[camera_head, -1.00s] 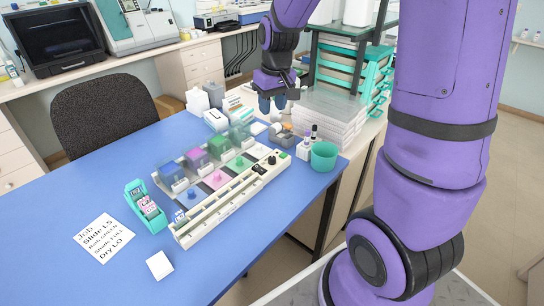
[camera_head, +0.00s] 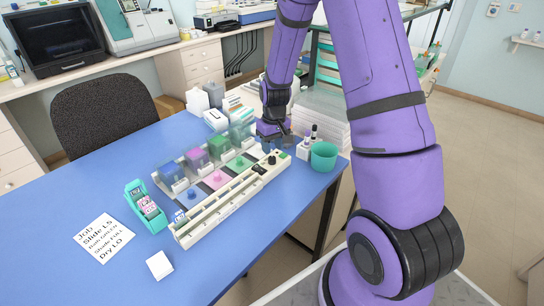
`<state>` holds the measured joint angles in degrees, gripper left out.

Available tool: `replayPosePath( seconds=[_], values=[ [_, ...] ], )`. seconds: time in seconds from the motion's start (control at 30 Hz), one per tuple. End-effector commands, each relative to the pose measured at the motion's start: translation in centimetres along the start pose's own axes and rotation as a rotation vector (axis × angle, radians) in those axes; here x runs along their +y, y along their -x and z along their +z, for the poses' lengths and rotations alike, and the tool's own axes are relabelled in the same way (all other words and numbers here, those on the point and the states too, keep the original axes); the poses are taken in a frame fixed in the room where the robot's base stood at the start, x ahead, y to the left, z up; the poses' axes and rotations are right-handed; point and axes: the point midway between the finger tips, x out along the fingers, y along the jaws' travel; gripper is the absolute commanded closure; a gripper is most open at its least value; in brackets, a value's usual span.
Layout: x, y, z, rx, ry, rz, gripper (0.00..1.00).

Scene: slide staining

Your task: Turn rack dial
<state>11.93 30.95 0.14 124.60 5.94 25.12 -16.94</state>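The white staining rack (camera_head: 222,210) lies on the blue table, with a long slotted rail along its front side. At its right end is a pale panel with a small black dial (camera_head: 272,160) and a green button (camera_head: 283,155). My gripper (camera_head: 273,147) points down just behind and above the dial. Its fingers appear apart with nothing between them. The dial still shows below the fingertips, and I see no clear contact. The dial's marking is too small to read.
Coloured staining jars (camera_head: 196,159) stand along the rack's back. A teal cup (camera_head: 323,157) and small bottles (camera_head: 304,148) stand close right of the panel. A teal slide holder (camera_head: 146,206), a note card (camera_head: 104,238) and a white block (camera_head: 159,265) lie to the left and front.

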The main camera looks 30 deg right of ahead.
Motion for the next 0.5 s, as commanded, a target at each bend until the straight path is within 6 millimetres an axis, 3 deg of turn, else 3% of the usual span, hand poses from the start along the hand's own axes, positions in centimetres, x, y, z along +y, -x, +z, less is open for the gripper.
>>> replayPosePath(
  seconds=[0.2, 0.5],
  values=[
    [0.0, -3.1, 0.0, -0.002, -0.001, -0.001, 0.61],
    [0.0, -4.5, 0.0, 0.001, 0.0, 0.0, 0.61]
  ],
)
